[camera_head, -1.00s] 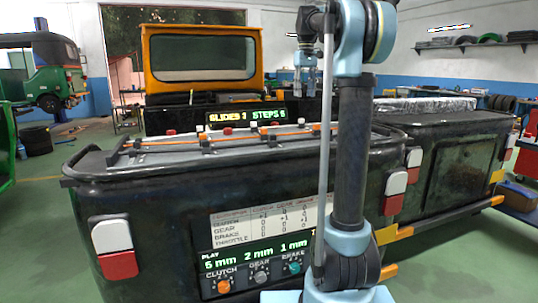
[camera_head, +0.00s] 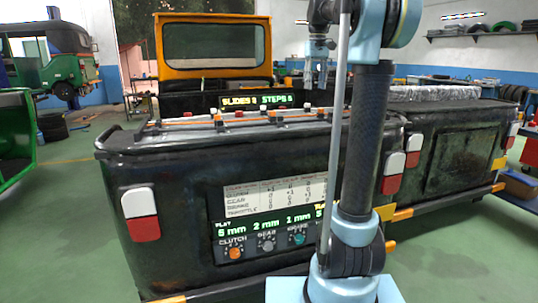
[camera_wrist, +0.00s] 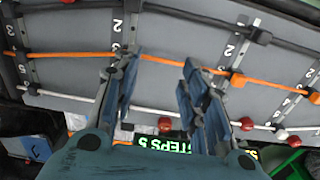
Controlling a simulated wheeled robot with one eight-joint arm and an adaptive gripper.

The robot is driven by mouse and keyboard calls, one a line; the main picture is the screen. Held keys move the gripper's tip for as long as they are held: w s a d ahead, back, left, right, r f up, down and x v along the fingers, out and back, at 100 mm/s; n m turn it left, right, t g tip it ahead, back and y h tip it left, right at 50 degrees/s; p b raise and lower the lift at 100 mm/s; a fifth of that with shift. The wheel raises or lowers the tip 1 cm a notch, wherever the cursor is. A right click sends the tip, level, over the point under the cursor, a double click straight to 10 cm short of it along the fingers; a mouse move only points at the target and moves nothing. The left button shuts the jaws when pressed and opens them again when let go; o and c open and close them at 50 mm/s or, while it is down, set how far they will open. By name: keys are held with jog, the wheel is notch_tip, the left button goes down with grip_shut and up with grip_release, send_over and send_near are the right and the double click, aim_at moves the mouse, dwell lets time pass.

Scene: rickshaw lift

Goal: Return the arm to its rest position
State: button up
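My arm stands in front of the black rickshaw body (camera_head: 180,225) in the head view. My gripper (camera_head: 319,72) hangs high over the panel on top of that body, pointing down. In the wrist view my gripper (camera_wrist: 160,62) has its two blue fingers spread apart with nothing between them. Below the fingers lies the grey panel (camera_wrist: 180,25) with numbered rails. An orange rod (camera_wrist: 165,61) runs across it, passing behind the fingers. A black rod and a white rod run there too. I cannot judge the height of the fingertips above the panel.
A play table and coloured knobs sit on a display (camera_head: 265,220) on the rickshaw's side. Red knobs (camera_wrist: 165,124) line the panel's edge. An orange-framed window (camera_head: 212,48) stands behind.

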jog(key=s+f+m+t, duration=0.2)
jog(key=s+f+m, duration=0.1)
jog(key=s+f, duration=3.3)
notch_tip(320, 180, down, 3)
jog(key=shift+s+d+r, duration=0.1)
jog(key=shift+s+d, duration=0.15)
jog(key=shift+d, duration=0.2)
jog(key=shift+w+f, duration=0.25)
jog(key=shift+w, duration=0.2)
